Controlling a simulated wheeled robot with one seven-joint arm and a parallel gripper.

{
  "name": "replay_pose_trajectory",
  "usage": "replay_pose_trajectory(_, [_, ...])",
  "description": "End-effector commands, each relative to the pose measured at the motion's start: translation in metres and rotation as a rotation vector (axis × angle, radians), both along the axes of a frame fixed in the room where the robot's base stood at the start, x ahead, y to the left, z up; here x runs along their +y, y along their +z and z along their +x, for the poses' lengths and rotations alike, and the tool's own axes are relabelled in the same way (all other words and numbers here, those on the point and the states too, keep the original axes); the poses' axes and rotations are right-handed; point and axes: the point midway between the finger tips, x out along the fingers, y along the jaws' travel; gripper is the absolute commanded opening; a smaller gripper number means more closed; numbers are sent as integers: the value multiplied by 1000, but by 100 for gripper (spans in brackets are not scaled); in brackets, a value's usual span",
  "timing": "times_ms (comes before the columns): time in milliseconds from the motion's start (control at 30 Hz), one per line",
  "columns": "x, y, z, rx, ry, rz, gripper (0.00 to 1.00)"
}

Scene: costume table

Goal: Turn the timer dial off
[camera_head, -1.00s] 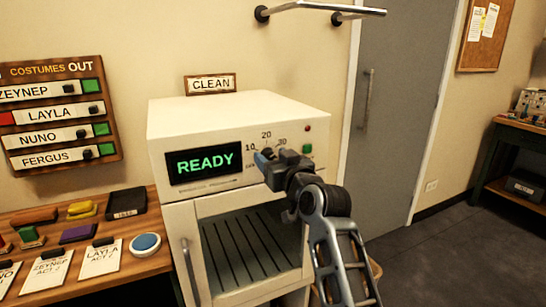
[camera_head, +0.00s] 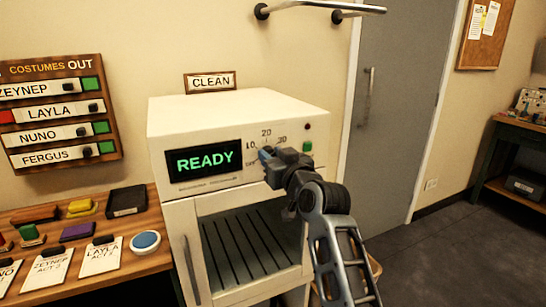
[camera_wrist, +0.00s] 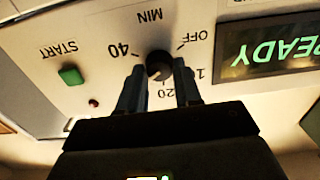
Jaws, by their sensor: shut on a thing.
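The timer dial (camera_wrist: 158,65) is a dark round knob on the white cabinet's front panel, shown upside down in the wrist view. Labels OFF, 10, 20 and 40 and the word MIN surround it. My gripper (camera_wrist: 160,75) is shut on the dial, one finger on each side of it. In the head view my gripper (camera_head: 268,156) is against the panel, right of the READY display (camera_head: 204,161), and hides the dial. I cannot tell which mark the dial points to.
A green START button (camera_wrist: 71,75) is beside the dial, with a small red light (camera_wrist: 94,103) near it. The cabinet (camera_head: 230,110) has a glazed door below the panel. A wooden table (camera_head: 120,285) with cards and coloured blocks stands at left.

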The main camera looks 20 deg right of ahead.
Motion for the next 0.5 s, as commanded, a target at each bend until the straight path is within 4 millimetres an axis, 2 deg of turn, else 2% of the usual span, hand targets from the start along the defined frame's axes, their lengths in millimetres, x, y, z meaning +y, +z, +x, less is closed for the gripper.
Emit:
replay_pose_trajectory(267, [0,-1,0,-1,-1,-90,3])
replay_pose_trajectory(500, [0,-2,0,-1,-1,-276,3])
